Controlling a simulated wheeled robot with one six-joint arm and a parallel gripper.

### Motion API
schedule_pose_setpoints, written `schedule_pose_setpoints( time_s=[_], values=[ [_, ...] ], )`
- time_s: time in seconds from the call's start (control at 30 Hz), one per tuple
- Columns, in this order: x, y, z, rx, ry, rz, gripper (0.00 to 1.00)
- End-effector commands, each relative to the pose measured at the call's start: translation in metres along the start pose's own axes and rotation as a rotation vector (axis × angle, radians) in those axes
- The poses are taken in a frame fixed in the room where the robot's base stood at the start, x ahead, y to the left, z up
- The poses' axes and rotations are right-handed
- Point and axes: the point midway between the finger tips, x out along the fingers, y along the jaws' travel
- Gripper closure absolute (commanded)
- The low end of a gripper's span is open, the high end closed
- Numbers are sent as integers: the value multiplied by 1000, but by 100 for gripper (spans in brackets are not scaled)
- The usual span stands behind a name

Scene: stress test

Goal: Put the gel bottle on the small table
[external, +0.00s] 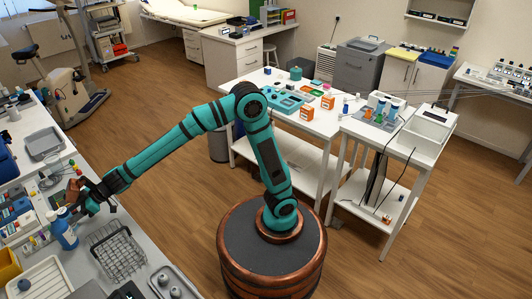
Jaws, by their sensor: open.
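A blue bottle (65,232) with a pale label, which looks like the gel bottle, stands upright on the left counter (134,284). My arm reaches left over that counter. My gripper (76,206) is open, just above and to the right of the bottle. Whether its fingers touch the bottle or stand around its top cannot be told from this view. A small white table (424,157) with a lower shelf stands at the right, away from my gripper. It carries a rack of bottles and a white box.
A wire basket (118,250) sits right of the bottle, with a grey tray (180,284) in front. Small items crowd the counter behind it. A longer white table (240,88) with orange boxes adjoins the small table.

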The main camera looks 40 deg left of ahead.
Motion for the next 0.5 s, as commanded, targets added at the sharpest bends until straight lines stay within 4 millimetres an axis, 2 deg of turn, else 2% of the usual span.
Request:
schedule_pose_setpoints(
  time_s=[0.17,0.5],
  values=[
    [11,0,0,0,-1,0,50],
    [49,1,-2,0,0,0,50]
  ],
)
